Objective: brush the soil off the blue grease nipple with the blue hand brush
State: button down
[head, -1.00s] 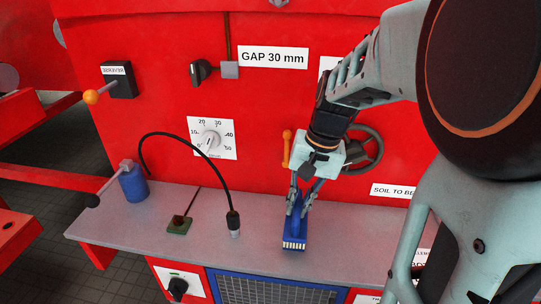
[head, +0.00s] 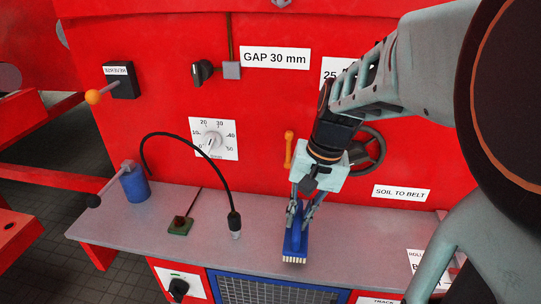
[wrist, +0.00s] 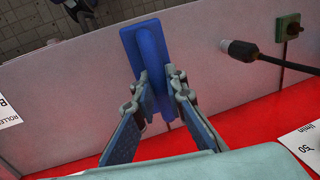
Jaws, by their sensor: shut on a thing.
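The blue hand brush (head: 296,241) is held between the two fingers of my gripper (head: 301,210), with its pale bristles towards the shelf's front edge. I cannot tell whether the bristles touch the shelf. In the wrist view, the brush's blue body (wrist: 152,50) shows between the fingertips of my gripper (wrist: 156,80). A small green block (head: 180,227) with a brown lump on it sits on the shelf, left of the brush. I cannot make out a blue grease nipple for certain.
A black hose ends in a grey-tipped nozzle (head: 235,228) between the green block and the brush. A blue cylinder (head: 136,184) with a lever stands at the left end of the grey shelf (head: 100,218). An orange lever (head: 289,148) and black handwheel (head: 370,150) are behind my gripper.

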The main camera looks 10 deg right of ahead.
aim_at(301, 202)
jog(key=shift+w+d+p, duration=0.2)
jog(key=shift+w+d, duration=0.1)
jog(key=shift+w, duration=0.65)
jog(key=shift+w+d+p, duration=0.2)
jog(key=shift+w+d, duration=0.1)
jog(key=shift+w, duration=0.6)
jog(key=shift+s+a, duration=0.2)
jog(key=shift+s, duration=0.3)
jog(key=shift+s+a, duration=0.15)
jog(key=shift+s, duration=0.35)
jog(key=shift+r, duration=0.1)
notch_tip(301, 202, up, 7)
jog(key=p, duration=0.5)
jog(key=shift+p, duration=0.3)
jog(key=shift+f+b, duration=2.55)
jog(key=shift+f, duration=0.5)
jog(key=shift+f+b, duration=0.4)
jog(key=shift+f, duration=0.2)
